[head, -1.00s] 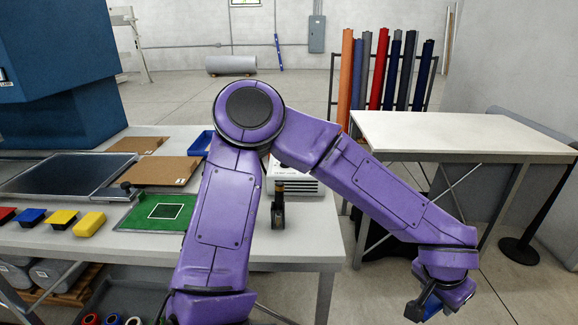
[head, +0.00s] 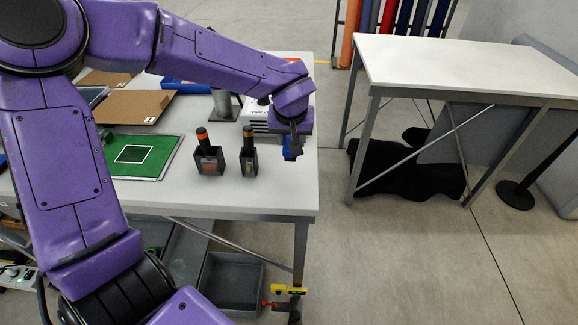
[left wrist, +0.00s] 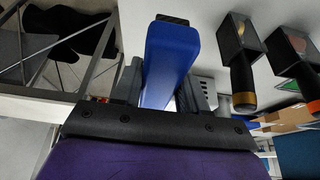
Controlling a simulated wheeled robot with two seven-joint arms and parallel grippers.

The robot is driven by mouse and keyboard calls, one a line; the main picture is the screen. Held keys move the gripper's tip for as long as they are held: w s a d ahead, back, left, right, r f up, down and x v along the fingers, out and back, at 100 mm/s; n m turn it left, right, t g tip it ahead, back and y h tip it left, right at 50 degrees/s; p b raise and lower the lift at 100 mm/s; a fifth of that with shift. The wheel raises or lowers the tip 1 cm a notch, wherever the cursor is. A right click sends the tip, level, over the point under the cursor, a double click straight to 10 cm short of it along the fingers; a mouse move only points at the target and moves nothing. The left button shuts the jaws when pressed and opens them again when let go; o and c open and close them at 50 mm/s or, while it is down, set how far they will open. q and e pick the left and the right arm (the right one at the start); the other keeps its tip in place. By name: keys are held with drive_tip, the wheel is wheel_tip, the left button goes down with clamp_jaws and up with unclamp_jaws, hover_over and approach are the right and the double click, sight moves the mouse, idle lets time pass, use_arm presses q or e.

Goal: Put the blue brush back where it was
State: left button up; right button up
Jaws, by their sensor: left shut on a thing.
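My left gripper (head: 291,142) is shut on the blue brush (head: 288,153), above the right end of the white worktable. In the left wrist view the blue brush (left wrist: 170,58) stands out between the two grey fingers of the gripper (left wrist: 166,88), with a dark piece at its far end. The rest of the brush is hidden by the gripper. My right gripper is not in view.
A grey cylinder (head: 223,104) and a white box (head: 262,117) are behind. A bare white table (head: 450,62) stands right, across a floor gap.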

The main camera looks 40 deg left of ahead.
sight(290, 169)
use_arm(q)
drive_tip(key=f, duration=0.3)
drive_tip(key=f+b, duration=0.1)
drive_tip(key=f, duration=0.5)
drive_tip(key=shift+w+a+f, duration=0.1)
drive_tip(key=shift+a+f, duration=0.1)
drive_tip(key=shift+a, duration=0.15)
drive_tip(key=shift+w+f, duration=0.1)
drive_tip(key=shift+f, duration=0.15)
drive_tip(key=o, duration=1.1)
drive_tip(key=shift+f, duration=0.1)
drive_tip(key=shift+o, duration=0.2)
drive_tip(key=p+v, duration=0.1)
drive_tip(key=v, duration=1.1)
drive_tip(key=shift+d+p, duration=0.1)
drive_tip(key=shift+p, duration=0.3)
